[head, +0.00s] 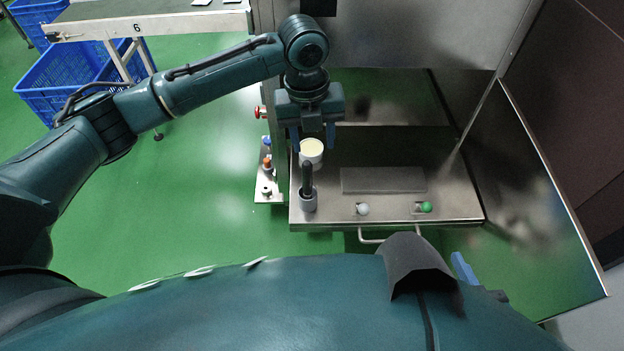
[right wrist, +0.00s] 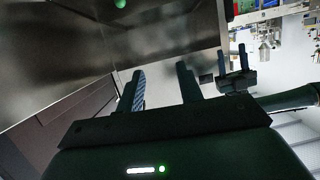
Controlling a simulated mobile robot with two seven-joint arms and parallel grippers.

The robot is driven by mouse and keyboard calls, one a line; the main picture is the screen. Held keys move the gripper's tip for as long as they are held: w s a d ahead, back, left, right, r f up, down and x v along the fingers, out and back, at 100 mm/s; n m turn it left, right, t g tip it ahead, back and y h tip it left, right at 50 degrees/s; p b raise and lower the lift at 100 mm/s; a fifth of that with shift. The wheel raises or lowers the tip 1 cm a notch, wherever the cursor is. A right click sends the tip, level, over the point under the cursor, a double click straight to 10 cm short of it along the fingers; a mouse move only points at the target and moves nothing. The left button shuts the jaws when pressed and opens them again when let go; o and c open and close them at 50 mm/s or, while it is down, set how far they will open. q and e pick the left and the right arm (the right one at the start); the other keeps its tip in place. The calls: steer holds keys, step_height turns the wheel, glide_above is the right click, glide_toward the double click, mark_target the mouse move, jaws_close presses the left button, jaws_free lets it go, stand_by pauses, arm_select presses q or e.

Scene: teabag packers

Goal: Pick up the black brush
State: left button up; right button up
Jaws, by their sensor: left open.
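The black brush (head: 307,177) stands upright, its dark handle rising from a small grey cup (head: 309,203) near the left front corner of the steel worktop. My left gripper (head: 313,138) points down above and behind the brush, its blue fingers apart and empty. A white tub with cream-coloured contents (head: 312,152) sits just below those fingers, behind the brush; I cannot tell its exact gap from them. My right gripper (right wrist: 163,88) shows in the right wrist view with its two fingers apart and nothing between them. The brush is not clear in that view.
The steel worktop (head: 440,185) carries a flat grey plate (head: 383,180), a white knob (head: 363,209) and a green knob (head: 426,207). A steel panel (head: 535,190) slants at right. A side shelf with small bottles (head: 267,190) is left. Blue crates (head: 60,95) stand farther left.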

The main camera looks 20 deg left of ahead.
mark_target(307, 162)
arm_select(q)
steer(key=shift+m+y, duration=0.4)
steer(key=shift+m, duration=0.1)
steer(key=f, duration=0.2)
steer(key=a+f+b, duration=0.1)
steer(key=f, duration=0.1)
steer(key=w+a+f+b, duration=0.1)
steer(key=f, duration=0.2)
step_height(307, 162, down, 5)
steer(key=shift+w+d+r+b, duration=0.1)
steer(key=shift+w+d+b, duration=0.05)
steer(key=shift+b, duration=0.9)
arm_select(e)
steer(key=shift+n+g+y, duration=0.3)
steer(key=shift+n, duration=0.5)
steer(key=f, duration=0.1)
steer(key=w+a+f, duration=0.1)
steer(key=f, duration=0.2)
steer(key=shift+w+a+f, duration=0.25)
steer(key=shift+w+a, duration=0.05)
arm_select(q)
steer(key=c, duration=0.8)
jaws_close()
arm_select(e)
steer(key=shift+d, duration=0.1)
